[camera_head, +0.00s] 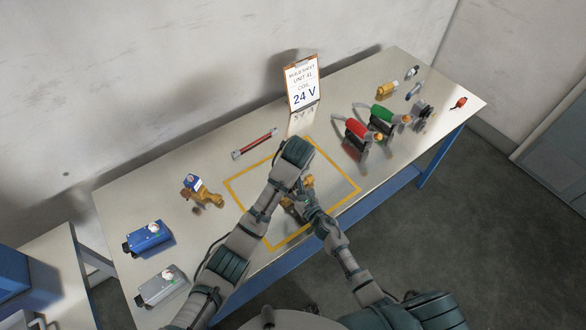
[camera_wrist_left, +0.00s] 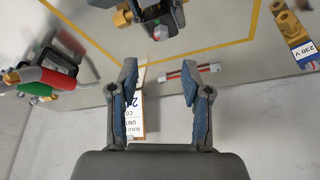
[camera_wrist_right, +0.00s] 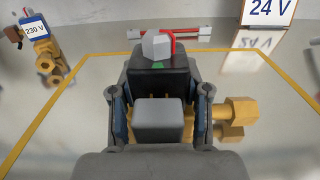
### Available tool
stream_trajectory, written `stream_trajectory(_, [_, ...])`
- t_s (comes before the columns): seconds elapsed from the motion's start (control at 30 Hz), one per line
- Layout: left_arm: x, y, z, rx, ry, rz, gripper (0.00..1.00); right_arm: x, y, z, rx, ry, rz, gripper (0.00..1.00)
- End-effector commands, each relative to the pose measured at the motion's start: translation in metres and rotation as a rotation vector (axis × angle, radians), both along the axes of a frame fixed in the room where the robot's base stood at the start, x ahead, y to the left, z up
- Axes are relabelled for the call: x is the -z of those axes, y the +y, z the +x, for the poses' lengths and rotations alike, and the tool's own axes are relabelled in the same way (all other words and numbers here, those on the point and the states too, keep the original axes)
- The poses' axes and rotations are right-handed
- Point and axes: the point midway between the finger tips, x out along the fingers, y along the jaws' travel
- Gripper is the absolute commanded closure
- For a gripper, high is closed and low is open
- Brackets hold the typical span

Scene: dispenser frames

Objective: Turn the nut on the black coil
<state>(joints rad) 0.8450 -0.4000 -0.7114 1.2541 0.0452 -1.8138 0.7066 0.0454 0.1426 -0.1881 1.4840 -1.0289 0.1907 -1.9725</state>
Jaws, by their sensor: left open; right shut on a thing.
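The black coil (camera_wrist_right: 157,82) sits on a brass valve (camera_wrist_right: 237,112) in the right wrist view, with a grey nut (camera_wrist_right: 156,45) on top and a red edge beside it. In the left wrist view the coil (camera_wrist_left: 152,10) and nut (camera_wrist_left: 160,33) are at the top edge. My left gripper (camera_wrist_left: 159,78) is open and empty, its fingers apart from the nut. In the head view my arms hide most of the valve (camera_head: 292,203), inside the yellow outline.
A sign reading 24 V (camera_head: 303,85) stands at the back. A red-and-grey rod (camera_head: 254,143) and a 230 V valve (camera_head: 200,190) lie left. Red (camera_head: 353,135) and green (camera_head: 384,116) handled tools stand right. Blue (camera_head: 148,238) and grey (camera_head: 161,286) boxes are front left.

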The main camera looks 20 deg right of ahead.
Motion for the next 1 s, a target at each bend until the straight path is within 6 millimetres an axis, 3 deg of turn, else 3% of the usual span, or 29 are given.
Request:
stream_trajectory(0.2, [-0.020,0.001,-0.007,0.000,0.000,0.000,0.52,-0.002,0.000,0.001,-0.001,-0.003,0.000,1.00])
stream_trajectory(0.6, [-0.020,0.002,-0.006,0.039,0.002,0.007,0.52,-0.002,0.000,0.001,-0.001,-0.003,0.001,1.00])
stream_trajectory(0.73, [-0.016,0.010,0.005,0.242,0.018,0.028,0.52,-0.002,0.000,0.001,-0.001,-0.003,0.000,1.00])
stream_trajectory(1.0, [-0.017,0.035,0.022,0.840,0.025,0.030,0.52,-0.002,0.001,0.001,-0.001,-0.003,0.000,1.00])
